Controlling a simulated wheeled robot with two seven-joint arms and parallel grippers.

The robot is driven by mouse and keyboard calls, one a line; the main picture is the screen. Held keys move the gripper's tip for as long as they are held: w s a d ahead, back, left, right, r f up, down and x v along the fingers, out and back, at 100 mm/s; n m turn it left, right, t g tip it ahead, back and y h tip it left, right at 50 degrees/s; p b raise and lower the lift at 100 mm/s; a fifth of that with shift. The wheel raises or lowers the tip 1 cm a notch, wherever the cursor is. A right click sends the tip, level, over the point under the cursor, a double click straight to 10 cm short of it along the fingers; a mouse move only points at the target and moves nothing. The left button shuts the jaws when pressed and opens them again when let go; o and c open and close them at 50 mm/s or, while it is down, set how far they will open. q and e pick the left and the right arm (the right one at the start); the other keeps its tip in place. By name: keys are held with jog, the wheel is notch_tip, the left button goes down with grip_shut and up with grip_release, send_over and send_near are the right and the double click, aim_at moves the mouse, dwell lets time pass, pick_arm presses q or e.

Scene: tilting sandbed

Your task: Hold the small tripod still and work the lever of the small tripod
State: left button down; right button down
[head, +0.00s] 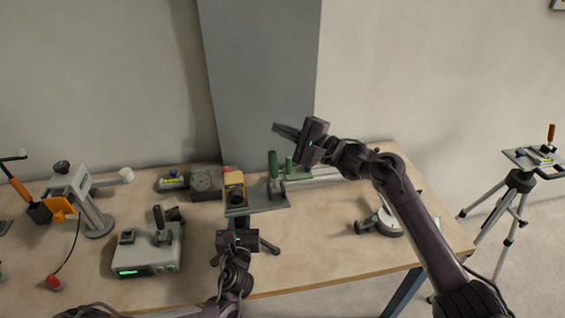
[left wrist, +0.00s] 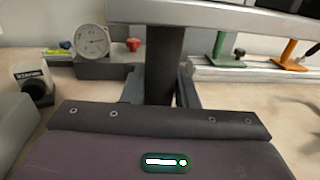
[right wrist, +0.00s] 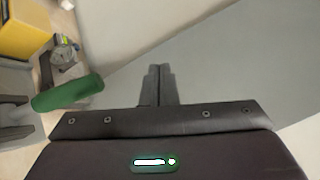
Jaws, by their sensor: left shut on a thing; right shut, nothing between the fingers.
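The small tripod stands on the table, its grey top plate (head: 262,207) carrying a yellow box (head: 235,188) and a green-handled lever (head: 273,165). The lever stands roughly upright. In the left wrist view its dark column (left wrist: 165,60) rises between the fingers of my left gripper (left wrist: 160,92), which is shut on it below the plate. My right gripper (head: 275,128) is shut and empty, in the air above the lever and apart from it. The right wrist view shows its closed fingers (right wrist: 160,70), with the green handle (right wrist: 68,93) to the left.
A grey box with a lever (head: 147,250) stands left of the tripod. A dial gauge (left wrist: 93,41) and a rail (head: 325,174) with levers lie behind. A round-based device (head: 383,222) is at the right. A large tripod (head: 520,180) stands beyond the table.

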jog(key=d+f+n+g, duration=0.4)
jog(key=d+f+g, duration=0.2)
jog(key=d+f, duration=0.2)
jog(key=shift+d+f+h, duration=0.3)
jog(key=shift+d+f, duration=0.1)
jog(key=shift+d, duration=0.4)
jog(key=shift+a, duration=0.1)
